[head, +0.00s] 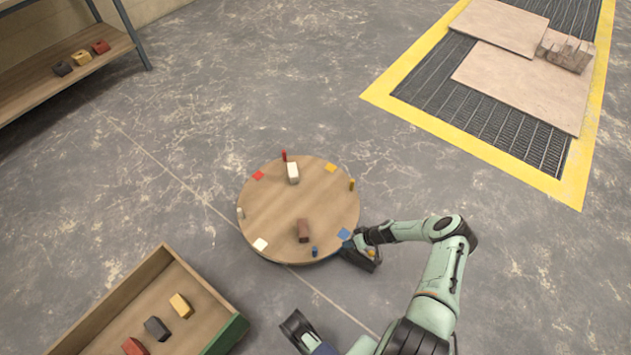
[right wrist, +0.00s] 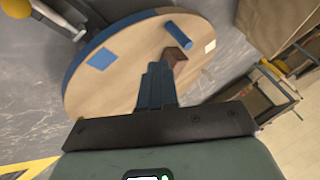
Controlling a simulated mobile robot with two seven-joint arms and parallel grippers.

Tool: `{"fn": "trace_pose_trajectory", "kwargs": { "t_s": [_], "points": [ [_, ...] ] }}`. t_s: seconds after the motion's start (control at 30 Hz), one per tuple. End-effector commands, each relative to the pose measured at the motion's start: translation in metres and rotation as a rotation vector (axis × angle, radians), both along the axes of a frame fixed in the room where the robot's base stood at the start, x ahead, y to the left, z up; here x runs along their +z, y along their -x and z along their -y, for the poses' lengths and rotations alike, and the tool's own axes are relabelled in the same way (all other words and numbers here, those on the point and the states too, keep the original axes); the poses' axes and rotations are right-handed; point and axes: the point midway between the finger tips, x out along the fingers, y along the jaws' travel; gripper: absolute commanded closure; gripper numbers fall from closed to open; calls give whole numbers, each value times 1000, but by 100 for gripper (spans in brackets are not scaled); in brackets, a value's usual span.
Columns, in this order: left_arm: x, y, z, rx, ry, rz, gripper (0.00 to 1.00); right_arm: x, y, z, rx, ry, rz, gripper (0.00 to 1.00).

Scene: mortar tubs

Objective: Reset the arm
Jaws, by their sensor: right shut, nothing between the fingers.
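My right gripper (head: 352,254) is at the right front rim of the round wooden table (head: 270,205) in the head view. In the right wrist view its fingers (right wrist: 157,75) are closed together with nothing between them. They overlap part of the tabletop (right wrist: 130,85) in that view; whether they touch it cannot be told. My right arm reaches in from the lower right with its elbow bent.
On the table are a brown block (head: 303,230), a white block (head: 293,173), small pegs such as the blue peg (head: 314,252), and coloured patches. An open crate (head: 105,300) with blocks is lower left, a shelf (head: 70,85) upper left, a yellow-bordered mat (head: 440,122) upper right. Floor between is clear.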

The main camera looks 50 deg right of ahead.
Motion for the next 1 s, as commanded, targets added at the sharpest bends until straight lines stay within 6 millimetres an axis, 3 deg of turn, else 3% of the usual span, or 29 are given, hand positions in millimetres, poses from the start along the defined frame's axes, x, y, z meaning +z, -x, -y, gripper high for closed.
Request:
{"fn": "trace_pose_trajectory", "kwargs": {
  "t_s": [0.17, 0.27, 0.37, 0.47, 0.5, 0.63, 0.7, 0.8, 1.0],
  "points": [
    [0, 0, 0, 0, 0, -1, 57, 0, 0, -1, 1, -1, -1, 100],
    [0, 0, 0, 0, 0, 0, 57, 1, -7, -16, 16, -15, -14, 100],
    [0, 0, 0, 0, 0, 0, 57, 4, -22, -57, 49, -44, -60, 100],
    [0, 0, 0, 0, 0, 0, 57, 12, -34, -125, 90, -76, -146, 100],
    [0, 0, 0, 0, 0, 1, 57, 18, -34, -155, 105, -83, -191, 100],
    [0, 0, 0, 0, 0, 1, 57, 42, -14, -232, 110, -66, -323, 100],
    [0, 0, 0, 0, 0, 1, 57, 56, 0, -258, 94, -45, -372, 100],
    [0, 0, 0, 0, 0, 1, 57, 75, 20, -281, 59, -19, -417, 100],
    [0, 0, 0, 0, 0, 1, 57, 112, 50, -303, -15, 23, -452, 100]
  ]
}}
